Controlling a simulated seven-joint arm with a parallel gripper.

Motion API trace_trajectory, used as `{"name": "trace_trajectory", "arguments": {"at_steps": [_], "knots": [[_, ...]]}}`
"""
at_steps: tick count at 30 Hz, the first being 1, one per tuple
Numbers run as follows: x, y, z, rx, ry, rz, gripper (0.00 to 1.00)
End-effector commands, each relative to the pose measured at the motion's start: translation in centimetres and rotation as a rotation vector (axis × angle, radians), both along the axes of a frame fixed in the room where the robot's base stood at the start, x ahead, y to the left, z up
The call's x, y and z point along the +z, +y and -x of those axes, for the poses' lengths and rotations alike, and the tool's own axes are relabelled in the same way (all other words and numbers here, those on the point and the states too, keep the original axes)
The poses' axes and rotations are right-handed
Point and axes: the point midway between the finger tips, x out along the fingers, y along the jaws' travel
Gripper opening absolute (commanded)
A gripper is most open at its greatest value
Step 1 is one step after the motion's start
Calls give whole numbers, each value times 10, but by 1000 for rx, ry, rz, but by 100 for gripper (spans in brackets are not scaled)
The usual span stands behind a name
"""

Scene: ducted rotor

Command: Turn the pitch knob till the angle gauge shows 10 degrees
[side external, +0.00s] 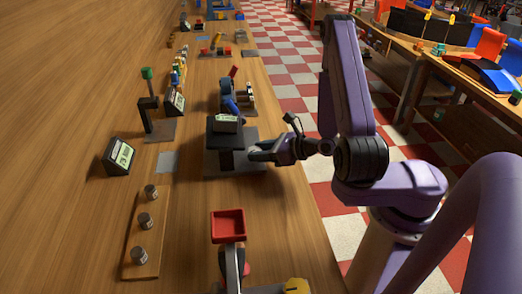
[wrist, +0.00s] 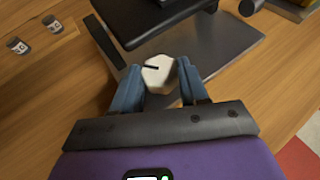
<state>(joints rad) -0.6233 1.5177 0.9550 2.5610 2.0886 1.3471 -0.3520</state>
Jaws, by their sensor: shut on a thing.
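The pitch knob (wrist: 158,76) is a pale, many-sided knob with a black pointer line, in the middle of the wrist view. My gripper (wrist: 158,80) has its two blue-grey fingers on either side of it, shut on it. In the side external view my gripper (side external: 255,152) reaches from the right to the dark device (side external: 222,140) on a grey base plate (side external: 212,166); the fingers hide the knob there. A small pale-green display (side external: 227,123) sits on top of the device. It may be the angle gauge; its reading is too small to tell.
A tilted black display (side external: 119,156) stands on the table left of the device. Small labelled cylinders stand on a wooden board (side external: 141,271) at front left. A red tray (side external: 228,225) is in front. More devices stand behind. The table's right edge is near my arm.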

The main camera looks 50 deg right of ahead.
Motion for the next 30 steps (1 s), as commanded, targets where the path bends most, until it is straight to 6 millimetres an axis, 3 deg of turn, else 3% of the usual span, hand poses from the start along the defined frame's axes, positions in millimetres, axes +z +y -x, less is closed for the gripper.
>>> {"name": "trace_trajectory", "arguments": {"at_steps": [12, 29, 30], "knots": [[0, 3, 1, -147, 0, -1, 13], [0, 3, 1, -171, -1, -2, 13], [0, 3, 1, -171, -1, -2, 50]]}}
